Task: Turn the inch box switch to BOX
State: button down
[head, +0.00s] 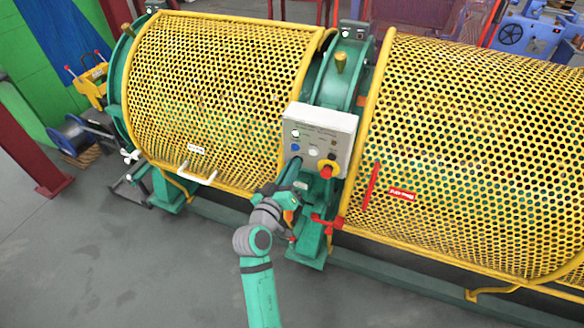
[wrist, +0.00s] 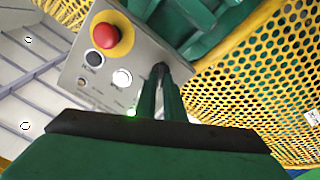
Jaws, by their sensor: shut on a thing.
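The inch box (head: 345,124) is a pale grey control box mounted between two yellow mesh guards. Its face also fills the upper left of the wrist view (wrist: 72,72). My gripper (wrist: 160,76) has its two green fingers close together, shut on a small dark switch knob (wrist: 158,67) at the edge of the panel face. The fingers hide most of the knob, so its position mark and lettering cannot be read. In the head view my gripper (head: 297,163) reaches the box's lower left corner from below.
A red emergency stop (wrist: 105,37) on a yellow collar, a black button (wrist: 102,64) and a white button (wrist: 122,77) sit beside the knob. Yellow mesh guards (head: 220,95) (head: 470,150) flank the box. A red handle (head: 371,186) is on the right guard. Grey floor lies open in front.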

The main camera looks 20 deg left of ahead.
jog(key=shift+a, duration=0.1)
dwell(0.3)
jog(key=c, duration=1.9)
grip_release()
jog(key=shift+o, duration=0.2)
jog(key=s, duration=1)
jog(key=shift+s+a, duration=0.15)
jog(key=shift+s, duration=0.25)
